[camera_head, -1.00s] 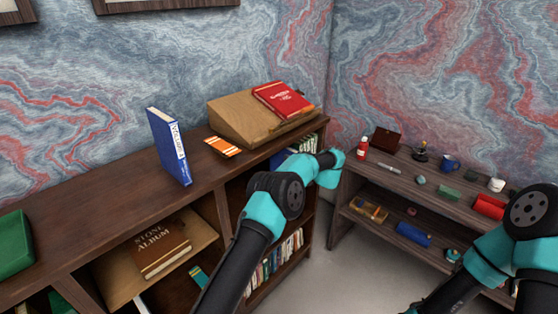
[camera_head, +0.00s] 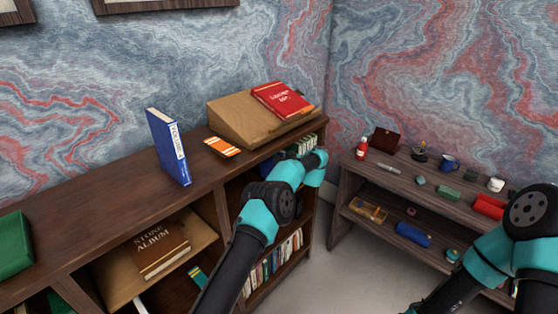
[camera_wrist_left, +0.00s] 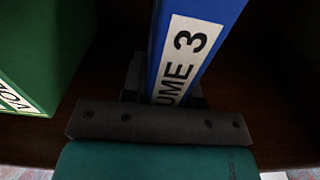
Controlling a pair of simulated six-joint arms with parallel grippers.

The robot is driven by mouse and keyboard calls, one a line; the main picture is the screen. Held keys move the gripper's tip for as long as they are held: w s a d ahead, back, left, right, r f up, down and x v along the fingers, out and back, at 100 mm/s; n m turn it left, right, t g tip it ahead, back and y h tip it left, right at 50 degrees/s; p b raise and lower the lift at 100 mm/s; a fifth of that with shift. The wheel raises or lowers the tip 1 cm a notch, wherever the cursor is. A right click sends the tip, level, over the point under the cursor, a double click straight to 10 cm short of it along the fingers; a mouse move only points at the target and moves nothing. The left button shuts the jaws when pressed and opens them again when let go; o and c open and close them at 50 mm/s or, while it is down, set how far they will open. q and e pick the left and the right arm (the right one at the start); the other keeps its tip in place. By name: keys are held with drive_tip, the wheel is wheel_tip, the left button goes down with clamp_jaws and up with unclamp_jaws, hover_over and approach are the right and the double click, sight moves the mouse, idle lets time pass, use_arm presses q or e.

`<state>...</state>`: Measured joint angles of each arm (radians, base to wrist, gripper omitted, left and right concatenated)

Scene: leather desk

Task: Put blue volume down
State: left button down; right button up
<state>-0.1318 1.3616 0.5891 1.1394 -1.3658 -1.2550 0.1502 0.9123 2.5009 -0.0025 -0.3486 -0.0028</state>
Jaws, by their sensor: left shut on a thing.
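My left gripper (camera_wrist_left: 165,88) is shut on a blue volume (camera_wrist_left: 192,35) whose white spine label reads "UME 3" in the left wrist view. The fingers sit at either side of its lower spine. In the head view, my left arm reaches to the upper right compartment of the dark bookcase, and my wrist hides the gripper and most of the held book. Another blue volume (camera_head: 167,147) stands upright on the bookcase top, its white spine label facing me. My right gripper is out of view; only part of that arm shows at the right.
A green volume (camera_wrist_left: 45,50) stands left of the held book. On the bookcase top (camera_head: 95,205) are an orange-and-white item (camera_head: 222,147), a wooden slope (camera_head: 235,115) with a red book (camera_head: 284,100), and a green object (camera_head: 14,243). A low shelf with small items (camera_head: 400,175) stands right.

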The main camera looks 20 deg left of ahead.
use_arm(q)
drive_tip(key=shift+a+f, duration=0.1)
drive_tip(key=shift+f, duration=0.45)
drive_tip(key=c, duration=0.9)
unclamp_jaws()
drive_tip(key=shift+f, duration=0.1)
drive_tip(key=v, duration=1.2)
